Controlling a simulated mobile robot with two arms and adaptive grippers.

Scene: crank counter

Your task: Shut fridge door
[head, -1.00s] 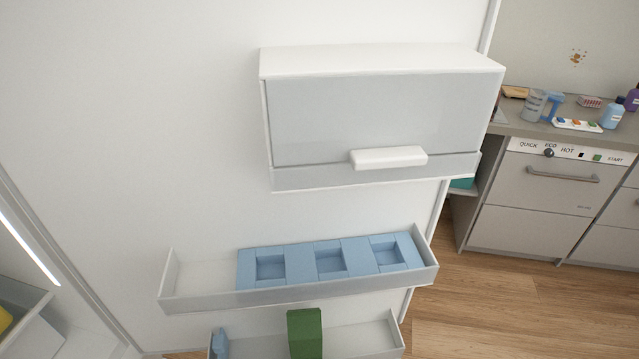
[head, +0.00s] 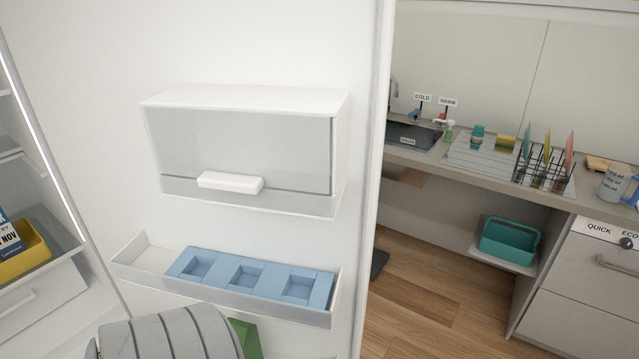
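The fridge door (head: 270,55) stands open, its white inner face toward me. It carries a closed lidded compartment (head: 245,150) with a white handle (head: 230,182). Below it is a door shelf (head: 135,262) with a blue holder (head: 250,278) with three square recesses. A green object (head: 246,338) shows partly below that shelf. The fridge interior (head: 45,180) is lit at the left. A grey ribbed part, apparently of my arm, shows at the bottom in front of the lower door. Neither gripper is in view.
Right of the door's free edge (head: 372,180) is open wooden floor (head: 430,300). Beyond it are a counter with a sink (head: 413,137), a dish rack (head: 543,165), a teal basket (head: 508,241) below and an appliance (head: 590,270). A yellow bin (head: 22,250) sits inside the fridge.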

